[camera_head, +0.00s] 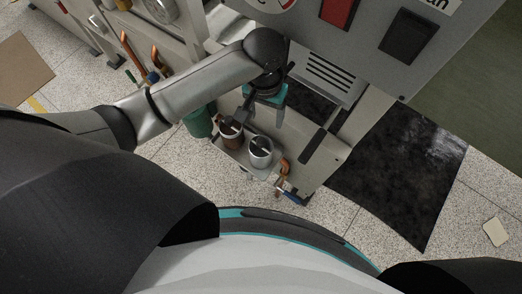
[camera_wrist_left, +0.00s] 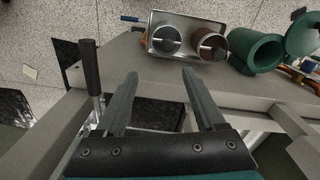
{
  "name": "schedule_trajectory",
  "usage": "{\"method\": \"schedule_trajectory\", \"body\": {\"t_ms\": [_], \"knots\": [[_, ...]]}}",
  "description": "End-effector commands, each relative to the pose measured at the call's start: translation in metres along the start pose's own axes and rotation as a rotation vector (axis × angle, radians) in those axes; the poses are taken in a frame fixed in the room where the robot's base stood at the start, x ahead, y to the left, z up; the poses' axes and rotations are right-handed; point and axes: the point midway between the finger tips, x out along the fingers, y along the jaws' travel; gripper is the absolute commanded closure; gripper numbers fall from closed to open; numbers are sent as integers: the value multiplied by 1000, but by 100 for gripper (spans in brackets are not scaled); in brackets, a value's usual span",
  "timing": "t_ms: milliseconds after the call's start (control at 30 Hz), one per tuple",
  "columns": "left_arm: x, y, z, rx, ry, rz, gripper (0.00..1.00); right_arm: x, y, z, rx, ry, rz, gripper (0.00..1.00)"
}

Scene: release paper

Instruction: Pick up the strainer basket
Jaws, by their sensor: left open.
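Two cup-shaped vessels stand side by side in a shallow metal tray (camera_wrist_left: 155,20). One is a silver cup (camera_head: 260,152) with a bar across its mouth; it also shows in the left wrist view (camera_wrist_left: 166,47). The other is a brown cup (camera_head: 230,137), also with a bar, seen in the left wrist view too (camera_wrist_left: 207,50). I cannot tell which of them is the strainer basket. My left gripper (camera_head: 262,112) is open and empty, apart from both cups. In the left wrist view its fingers (camera_wrist_left: 160,74) point toward the tray.
A green cylinder (camera_wrist_left: 262,54) stands beside the brown cup. A black-handled lever (camera_wrist_left: 90,67) rises left of the fingers. A grey machine panel (camera_head: 400,70) with red and black parts is close to the arm. Copper pipe pieces (camera_head: 283,170) are near the tray.

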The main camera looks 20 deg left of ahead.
Motion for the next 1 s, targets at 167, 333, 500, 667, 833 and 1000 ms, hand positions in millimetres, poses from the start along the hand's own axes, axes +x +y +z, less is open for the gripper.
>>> {"method": "schedule_trajectory", "body": {"t_ms": [167, 333, 500, 667, 833, 1000], "knots": [[3, -8, -5, -25, -17, -28, 29, 1, 0, 0, 0, 0, 0, 100], [30, -9, -4, -27, -20, -29, 29, 6, 0, 0, 0, 0, 0, 100], [68, -10, -3, -26, -19, -29, 29, 13, 0, 1, 0, 0, 0, 100], [92, -11, -3, -25, -17, -28, 29, 17, 0, 1, 0, 0, 0, 100], [101, -11, -3, -23, -16, -27, 29, 18, 0, 1, 0, 1, 0, 100], [121, -14, 0, -24, -17, -28, 29, 21, 0, 1, 0, 1, 0, 100]]}}
